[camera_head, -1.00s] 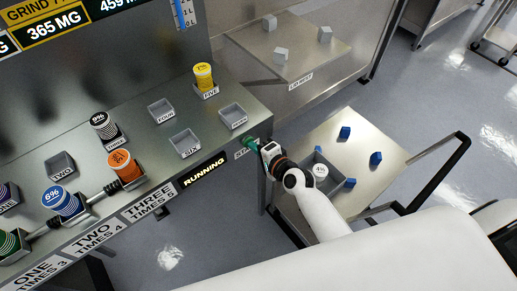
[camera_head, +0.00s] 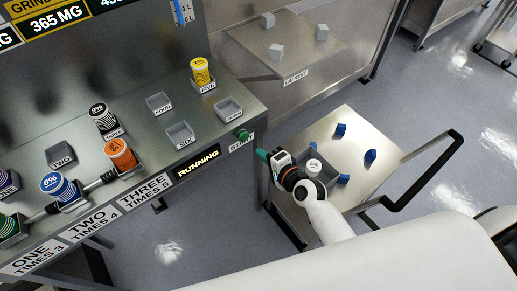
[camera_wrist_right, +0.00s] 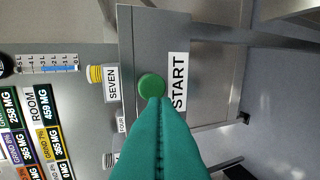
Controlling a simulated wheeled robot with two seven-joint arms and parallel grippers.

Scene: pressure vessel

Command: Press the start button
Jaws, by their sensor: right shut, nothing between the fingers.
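The green start button (camera_head: 243,134) sticks out at the right end of the metal bench, above the white START label (camera_head: 242,143). In the right wrist view the round green button (camera_wrist_right: 152,86) shows beside its START label (camera_wrist_right: 178,82). My right gripper (camera_head: 262,155) has teal fingers, shut together and empty. In the head view it is right of and below the button, with a visible gap. In the wrist view the fingertips (camera_wrist_right: 160,99) overlap the button's lower edge. My left gripper is out of view.
A RUNNING sign (camera_head: 197,163) is on the bench front. The bench (camera_head: 215,135) bears coloured cans and grey trays. A cart (camera_head: 327,128) with blue blocks and a grey bin holding a white-topped can stands right, under my right arm.

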